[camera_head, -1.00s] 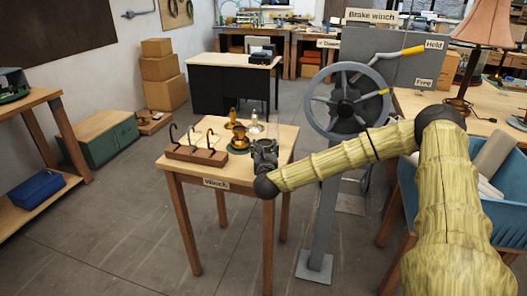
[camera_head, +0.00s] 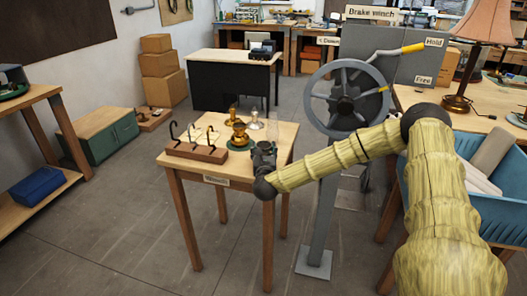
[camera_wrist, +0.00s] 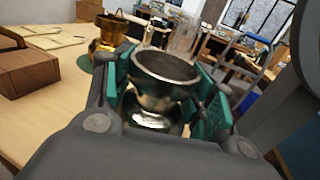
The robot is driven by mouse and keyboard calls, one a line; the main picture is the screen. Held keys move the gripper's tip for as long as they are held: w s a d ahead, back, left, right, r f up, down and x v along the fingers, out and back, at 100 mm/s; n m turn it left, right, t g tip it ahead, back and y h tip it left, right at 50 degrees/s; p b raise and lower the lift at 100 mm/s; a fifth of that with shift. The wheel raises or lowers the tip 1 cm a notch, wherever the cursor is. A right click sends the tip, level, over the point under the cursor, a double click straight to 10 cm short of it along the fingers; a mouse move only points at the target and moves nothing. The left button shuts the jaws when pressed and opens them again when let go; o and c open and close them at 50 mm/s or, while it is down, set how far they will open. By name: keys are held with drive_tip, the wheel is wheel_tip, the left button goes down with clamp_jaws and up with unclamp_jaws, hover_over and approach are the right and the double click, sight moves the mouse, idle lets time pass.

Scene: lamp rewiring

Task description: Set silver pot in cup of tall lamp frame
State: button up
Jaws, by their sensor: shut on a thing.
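My gripper (camera_head: 263,160) is over the right front part of the small wooden table. In the wrist view my gripper (camera_wrist: 163,88) is shut on the silver pot (camera_wrist: 160,112), a rounded metal vessel with a wide open rim. Its green pads press on the pot's two sides, and the pot looks roughly upright. A brass lamp part (camera_head: 238,132) on a green base stands behind and left of the gripper; brass also shows in the wrist view (camera_wrist: 108,38). I cannot clearly make out the tall lamp frame or its cup.
A wooden block with dark hooks (camera_head: 196,152) is on the table's left. A small pale silver piece (camera_head: 256,122) and a clear upright glass (camera_head: 273,127) stand at the back right. The winch wheel (camera_head: 347,72) and its post are close to the right of the table.

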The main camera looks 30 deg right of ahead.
drive_tip(key=shift+f, duration=0.1)
drive_tip(key=o, duration=1.2)
drive_tip(key=shift+r+p, duration=0.2)
drive_tip(key=shift+p, duration=0.8)
